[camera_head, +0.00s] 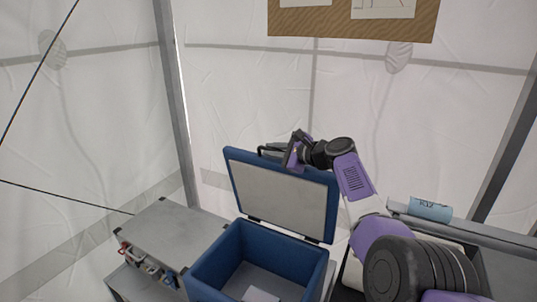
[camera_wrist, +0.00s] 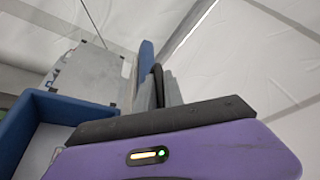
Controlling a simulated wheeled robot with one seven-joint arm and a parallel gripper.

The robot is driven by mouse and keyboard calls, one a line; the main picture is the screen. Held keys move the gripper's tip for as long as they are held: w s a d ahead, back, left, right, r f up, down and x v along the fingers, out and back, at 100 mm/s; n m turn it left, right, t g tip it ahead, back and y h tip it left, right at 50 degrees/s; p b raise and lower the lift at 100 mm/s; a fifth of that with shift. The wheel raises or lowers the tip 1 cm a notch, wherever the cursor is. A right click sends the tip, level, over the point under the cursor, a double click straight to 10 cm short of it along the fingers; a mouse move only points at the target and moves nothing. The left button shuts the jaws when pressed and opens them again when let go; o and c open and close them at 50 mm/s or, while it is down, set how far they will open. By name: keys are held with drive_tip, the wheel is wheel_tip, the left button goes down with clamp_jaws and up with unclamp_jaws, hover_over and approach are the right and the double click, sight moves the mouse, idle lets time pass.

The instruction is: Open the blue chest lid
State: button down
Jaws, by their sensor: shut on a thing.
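The blue chest (camera_head: 265,262) stands at the lower middle of the head view, with its inside showing. Its lid (camera_head: 278,193) is raised, standing nearly upright at the back with its light inner panel facing me. In the wrist view the gripper's fingers (camera_wrist: 160,90) are close to the lid's blue edge (camera_wrist: 146,58), and the chest's blue rim (camera_wrist: 65,108) shows at left. A pale flat item (camera_head: 261,295) lies inside the chest.
A grey case or table (camera_head: 165,235) stands left of the chest, with several small items (camera_head: 150,267) on its front. A light blue roll (camera_head: 430,209) lies on a ledge at right. White tent walls and grey poles (camera_head: 175,110) are behind. A brown board (camera_head: 350,22) hangs above.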

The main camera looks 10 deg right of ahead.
drive_tip(key=shift+w+d, duration=0.15)
drive_tip(key=shift+w, duration=0.15)
drive_tip(key=c, duration=1.5)
unclamp_jaws()
drive_tip(key=shift+o, duration=0.2)
drive_tip(key=shift+s+d, duration=0.1)
drive_tip(key=shift+d, duration=0.05)
drive_tip(key=shift+p+v, duration=0.65)
drive_tip(key=shift+v, duration=3.1)
